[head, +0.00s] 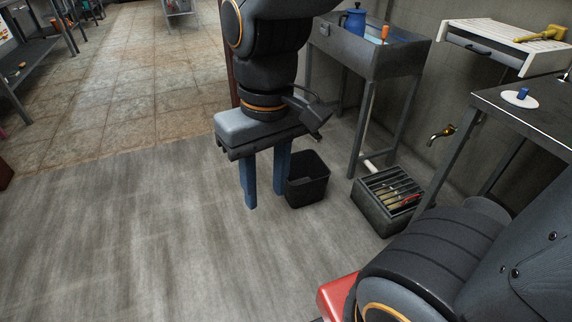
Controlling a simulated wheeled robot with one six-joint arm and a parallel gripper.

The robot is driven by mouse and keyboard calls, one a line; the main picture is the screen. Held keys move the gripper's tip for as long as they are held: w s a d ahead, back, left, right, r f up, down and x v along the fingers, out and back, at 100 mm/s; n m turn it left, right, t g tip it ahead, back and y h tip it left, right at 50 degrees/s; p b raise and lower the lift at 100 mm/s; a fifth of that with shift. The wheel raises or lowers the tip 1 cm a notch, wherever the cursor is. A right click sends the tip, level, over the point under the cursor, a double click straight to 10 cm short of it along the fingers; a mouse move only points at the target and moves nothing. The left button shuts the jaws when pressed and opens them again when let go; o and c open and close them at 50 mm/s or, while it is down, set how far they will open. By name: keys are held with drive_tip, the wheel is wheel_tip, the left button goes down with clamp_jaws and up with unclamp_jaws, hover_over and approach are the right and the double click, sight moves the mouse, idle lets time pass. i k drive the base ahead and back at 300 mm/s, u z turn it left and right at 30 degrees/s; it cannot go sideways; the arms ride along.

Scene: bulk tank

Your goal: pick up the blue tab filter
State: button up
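The blue tab filter (522,93), a white disc with a small upright blue tab, lies on the dark table (485,97) at the right edge of the head view. My gripper (265,199) hangs left of centre, pointing down, with its two blue fingers apart and nothing between them. It is over the floor, well to the left of the table and away from the filter. The right part of the table is cut off by the frame.
A black bin (308,190) stands by my gripper's fingers. A grated floor box (360,203) sits left of the table. A sink (345,50) with a blue jug (354,19), a brass tap (441,135) and a white shelf (490,35) are behind.

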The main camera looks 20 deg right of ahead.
sight(520, 99)
drive_tip(key=z, duration=2.6)
drive_tip(key=k, duration=0.25)
drive_tip(key=u, duration=0.2)
